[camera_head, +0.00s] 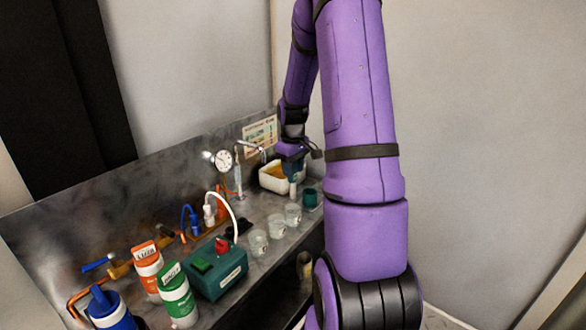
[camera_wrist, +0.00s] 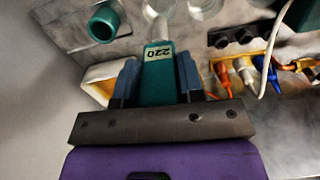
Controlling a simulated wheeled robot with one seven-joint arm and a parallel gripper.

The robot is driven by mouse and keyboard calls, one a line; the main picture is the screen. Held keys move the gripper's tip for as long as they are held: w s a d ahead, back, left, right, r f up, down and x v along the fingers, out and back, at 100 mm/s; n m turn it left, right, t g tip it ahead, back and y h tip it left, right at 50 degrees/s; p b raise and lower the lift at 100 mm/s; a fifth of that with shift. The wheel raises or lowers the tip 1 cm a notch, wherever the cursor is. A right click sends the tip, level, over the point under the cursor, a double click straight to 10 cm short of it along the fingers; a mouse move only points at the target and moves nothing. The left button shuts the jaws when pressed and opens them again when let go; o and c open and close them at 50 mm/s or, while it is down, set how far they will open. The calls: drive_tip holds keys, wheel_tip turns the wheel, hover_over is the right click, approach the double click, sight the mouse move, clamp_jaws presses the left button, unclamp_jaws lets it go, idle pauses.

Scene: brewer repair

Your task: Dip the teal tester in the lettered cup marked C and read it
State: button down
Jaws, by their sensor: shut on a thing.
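My gripper (camera_wrist: 158,76) is shut on the teal tester (camera_wrist: 157,88), with one finger on each side of it. The tester's small display (camera_wrist: 159,53) shows what looks like 220. Its pale tip (camera_wrist: 160,27) points away from the gripper, toward the clear cups at the top of the wrist view. In the head view the gripper (camera_head: 292,155) is at the far end of the bench, above and behind the row of clear cups: near (camera_head: 258,243), middle (camera_head: 277,226) and far (camera_head: 293,213). I cannot read their letters, nor tell whether the tip is inside a cup.
An empty teal holder (camera_wrist: 103,24) stands beside the cups. A gauge (camera_head: 222,160), a green box with a red knob (camera_head: 216,269) and labelled bottles (camera_head: 178,297) crowd the bench's left part.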

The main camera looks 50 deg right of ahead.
idle(0.4)
drive_tip(key=g, duration=0.2)
drive_tip(key=shift+w+g, duration=0.1)
drive_tip(key=shift+g, duration=0.2)
drive_tip(key=g, duration=0.3)
drive_tip(key=shift+g, duration=0.4)
drive_tip(key=t, duration=0.2)
drive_tip(key=shift+s+t, duration=0.2)
drive_tip(key=shift+t, duration=0.2)
drive_tip(key=t, duration=0.3)
drive_tip(key=shift+w+t, duration=0.1)
drive_tip(key=shift+t, duration=0.2)
idle(0.8)
